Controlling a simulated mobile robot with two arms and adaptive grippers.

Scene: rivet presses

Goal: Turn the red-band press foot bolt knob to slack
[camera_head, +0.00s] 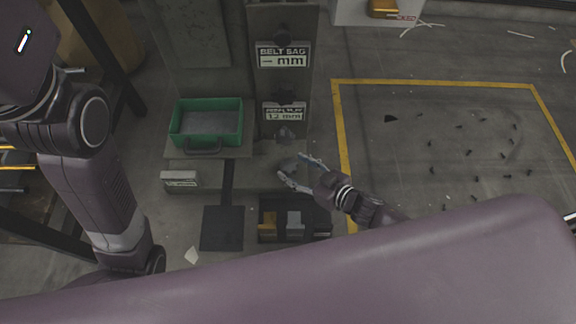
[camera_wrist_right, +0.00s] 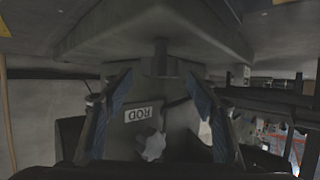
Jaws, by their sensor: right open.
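No red band can be made out. A grey lobed knob (camera_wrist_right: 152,146) shows in the right wrist view, beside a "ROD" label (camera_wrist_right: 138,114); I cannot tell whether it is the foot bolt knob. My right gripper (camera_head: 296,171) is open at the press's lower part. Its blue-padded fingers, also in the wrist view (camera_wrist_right: 160,82), stand either side of the knob in the picture, not visibly gripping it. My left gripper is out of view.
A green tray (camera_head: 180,139) sits left of the column. A small box (camera_head: 180,179) and a black pedal plate (camera_head: 222,228) lie below it. A dark bin (camera_head: 267,207) with small parts is near my right wrist. Yellow-lined floor (camera_head: 400,150) at right holds scattered bits.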

